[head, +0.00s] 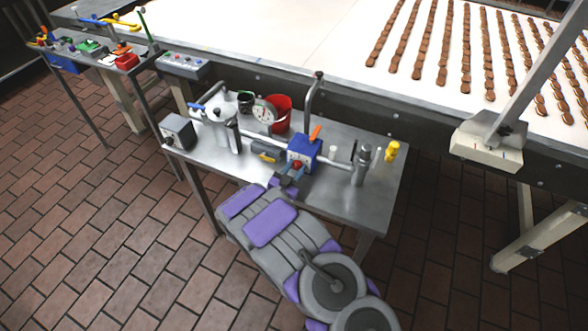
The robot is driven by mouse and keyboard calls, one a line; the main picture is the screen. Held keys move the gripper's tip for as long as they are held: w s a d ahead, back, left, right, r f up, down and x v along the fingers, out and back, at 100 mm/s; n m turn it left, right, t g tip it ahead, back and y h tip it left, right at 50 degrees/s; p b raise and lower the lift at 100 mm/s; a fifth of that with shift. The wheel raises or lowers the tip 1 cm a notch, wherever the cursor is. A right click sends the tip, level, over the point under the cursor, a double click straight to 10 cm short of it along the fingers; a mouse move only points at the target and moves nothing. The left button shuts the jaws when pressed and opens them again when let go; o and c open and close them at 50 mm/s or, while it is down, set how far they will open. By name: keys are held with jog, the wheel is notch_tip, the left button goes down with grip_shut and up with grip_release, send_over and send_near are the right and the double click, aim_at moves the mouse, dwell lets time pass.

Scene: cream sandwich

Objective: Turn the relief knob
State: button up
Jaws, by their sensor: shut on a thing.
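My gripper (290,178) is at the front edge of the steel bench, just in front of the blue box (301,147). A small red knob (297,165) shows right at my fingertips, low on the front of the blue box. My gripper appears shut on this red knob; the fingers are small and partly hidden by the arm. An orange lever (315,132) stands tilted on top of the blue box. I cannot tell from any label which part is the relief knob.
The steel bench (345,205) also holds a dial gauge (264,111), a red bucket (281,112), a grey box (178,131), a metal cylinder (361,166) and a yellow fitting (392,151). A white conveyor (300,45) with rows of biscuits runs behind. The brick floor at left is clear.

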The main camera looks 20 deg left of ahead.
jog(key=shift+c, duration=0.3)
jog(key=m+p, duration=0.2)
jog(key=shift+r+m, duration=0.15)
jog(key=shift+m, duration=0.25)
jog(key=shift+f+m+p, duration=0.2)
jog(key=shift+m+p, duration=0.95)
jog(key=shift+m, duration=0.25)
jog(key=o, duration=1)
jog(key=shift+o, duration=0.2)
jog(key=shift+s, duration=0.15)
jog(key=s+a+p, duration=0.1)
jog(key=s+p, duration=0.2)
jog(key=s, duration=1.4)
jog(key=shift+a, duration=0.2)
